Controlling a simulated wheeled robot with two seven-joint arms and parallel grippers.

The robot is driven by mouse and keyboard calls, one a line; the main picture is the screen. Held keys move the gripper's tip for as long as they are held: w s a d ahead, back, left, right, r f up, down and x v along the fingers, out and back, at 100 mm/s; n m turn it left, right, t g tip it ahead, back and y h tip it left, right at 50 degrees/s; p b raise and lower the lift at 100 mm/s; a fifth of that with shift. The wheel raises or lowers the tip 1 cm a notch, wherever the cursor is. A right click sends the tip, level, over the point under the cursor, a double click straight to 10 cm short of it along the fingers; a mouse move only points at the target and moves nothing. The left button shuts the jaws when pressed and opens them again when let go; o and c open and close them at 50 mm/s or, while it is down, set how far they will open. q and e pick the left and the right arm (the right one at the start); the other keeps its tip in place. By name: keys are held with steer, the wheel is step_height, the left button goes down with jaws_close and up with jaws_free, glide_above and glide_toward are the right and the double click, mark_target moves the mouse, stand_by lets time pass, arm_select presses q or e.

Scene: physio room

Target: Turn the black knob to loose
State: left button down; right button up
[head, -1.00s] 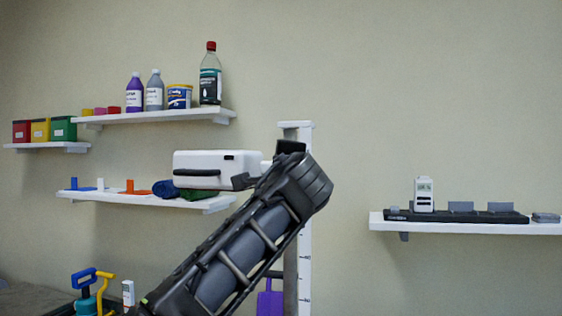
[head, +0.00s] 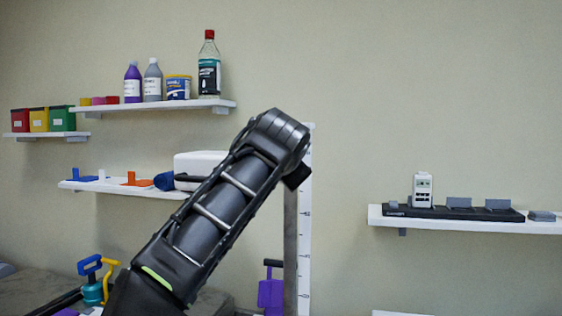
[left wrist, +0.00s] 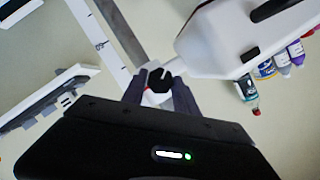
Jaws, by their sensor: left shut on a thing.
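In the left wrist view the black knob (left wrist: 158,82), with a pale line on its face, sits between the fingertips of my left gripper (left wrist: 159,90). The gripper is shut on it. The knob is beside the narrow end of a white housing (left wrist: 230,35), close to an upright post with a scale (left wrist: 100,35). In the head view the post (head: 305,210) stands behind my left arm, which hides the knob and most of the gripper. I cannot read any tight or loose marking. My right gripper is in neither view.
A white case (head: 200,161) on the left shelf (head: 125,190) is partly covered by my arm. Bottles (head: 209,68) stand on the shelf above. A right shelf (head: 470,224) holds a black strip with small devices. The wall between post and right shelf is clear.

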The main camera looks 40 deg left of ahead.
arm_select(q)
steer(key=n+h+p, duration=0.1)
steer(key=n+h, duration=0.1)
steer(key=n, duration=0.1)
steer(key=shift+s+a+r+p, duration=0.1)
steer(key=shift+a+r+p, duration=0.05)
steer(key=shift+p, duration=0.2)
stand_by(0.4)
steer(key=c, duration=0.9)
jaws_free()
steer(key=shift+c, duration=0.2)
steer(key=b+v, duration=0.1)
steer(key=v, duration=0.6)
steer(key=shift+s+d, duration=0.25)
steer(key=shift+s, duration=0.05)
steer(key=shift+r, duration=0.1)
